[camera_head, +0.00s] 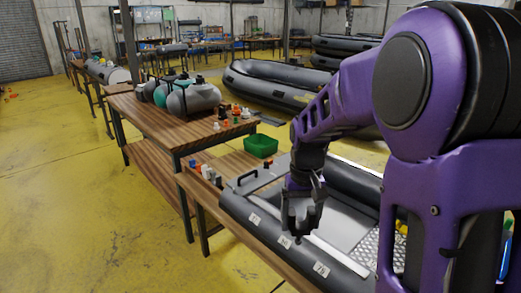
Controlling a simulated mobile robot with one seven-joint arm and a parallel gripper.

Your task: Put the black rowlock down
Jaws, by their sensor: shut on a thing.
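My gripper (301,226) points down over the near tube of a grey inflatable boat (240,205) on the wooden bench. It is shut on a small dark thing, the black rowlock (298,239), which shows only as a dark bit at the fingertips. The rest of it is hidden by the fingers. The rowlock is close to the tube, near the middle of several white labels (284,241). I cannot tell whether it touches the tube.
A green bin (260,146) stands behind the boat. Several small coloured parts (207,172) lie at the bench's left end. Yellow floor (90,200) is clear at left.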

